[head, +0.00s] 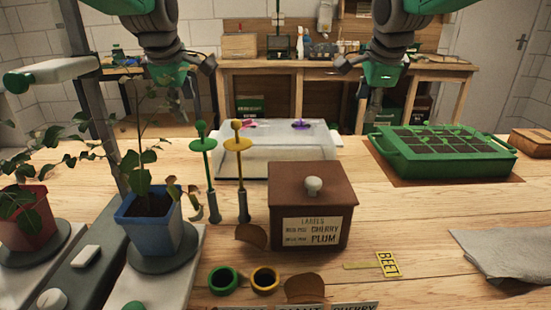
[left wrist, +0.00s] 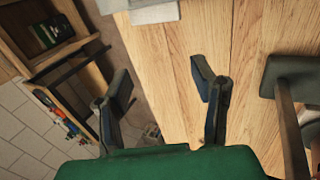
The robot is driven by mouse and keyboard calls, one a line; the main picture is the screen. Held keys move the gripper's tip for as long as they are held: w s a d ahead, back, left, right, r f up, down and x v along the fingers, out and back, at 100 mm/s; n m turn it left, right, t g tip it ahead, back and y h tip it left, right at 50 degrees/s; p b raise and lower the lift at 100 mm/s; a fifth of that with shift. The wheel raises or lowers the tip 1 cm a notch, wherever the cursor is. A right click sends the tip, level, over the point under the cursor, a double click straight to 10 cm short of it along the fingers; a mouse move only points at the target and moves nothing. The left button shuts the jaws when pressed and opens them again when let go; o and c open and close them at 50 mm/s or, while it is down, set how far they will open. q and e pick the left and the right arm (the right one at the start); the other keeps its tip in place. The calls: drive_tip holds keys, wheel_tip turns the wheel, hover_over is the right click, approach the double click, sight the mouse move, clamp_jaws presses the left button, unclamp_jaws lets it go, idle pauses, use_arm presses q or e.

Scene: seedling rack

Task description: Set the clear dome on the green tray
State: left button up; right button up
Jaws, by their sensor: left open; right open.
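The clear dome (head: 275,160) is a see-through box shape standing on the wooden table behind the brown label box. A pink piece and a purple piece show at its top. The green tray (head: 400,165) holds several seedlings and sits on a brown mat at the right. My left gripper (head: 182,88) is open and empty, above and left of the dome. It shows open in the left wrist view (left wrist: 162,82) over the table's edge. My right gripper (head: 372,88) is open and empty, between the dome and the tray and above both.
A brown label box (head: 312,205) stands in front of the dome. A green tool (head: 204,165) and a yellow tool (head: 239,165) stand upright at its left. Potted plants (head: 150,225) fill the left. A grey cloth (head: 500,255) lies at the right. The table between dome and tray is clear.

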sight(341, 142)
use_arm(q)
drive_tip(key=x, duration=0.9)
drive_tip(key=a+x, duration=0.1)
drive_tip(key=x, duration=0.4)
use_arm(e)
drive_tip(key=x, duration=1.3)
drive_tip(key=shift+w+a+f, duration=0.2)
drive_tip(key=shift+a+f, duration=0.1)
drive_tip(key=shift+a, duration=0.1)
use_arm(q)
drive_tip(key=shift+w+d+f, duration=0.1)
drive_tip(key=shift+d, duration=0.3)
use_arm(e)
drive_tip(key=shift+w+a+f, duration=0.15)
drive_tip(key=shift+a+f, duration=0.05)
use_arm(q)
drive_tip(key=shift+d, duration=0.35)
use_arm(e)
drive_tip(key=shift+a, duration=0.15)
use_arm(q)
drive_tip(key=shift+d, duration=0.35)
use_arm(e)
drive_tip(key=shift+r, duration=0.15)
drive_tip(key=shift+a, duration=0.15)
use_arm(q)
drive_tip(key=shift+a, duration=0.1)
drive_tip(key=shift+d, duration=0.4)
use_arm(e)
drive_tip(key=shift+a, duration=0.55)
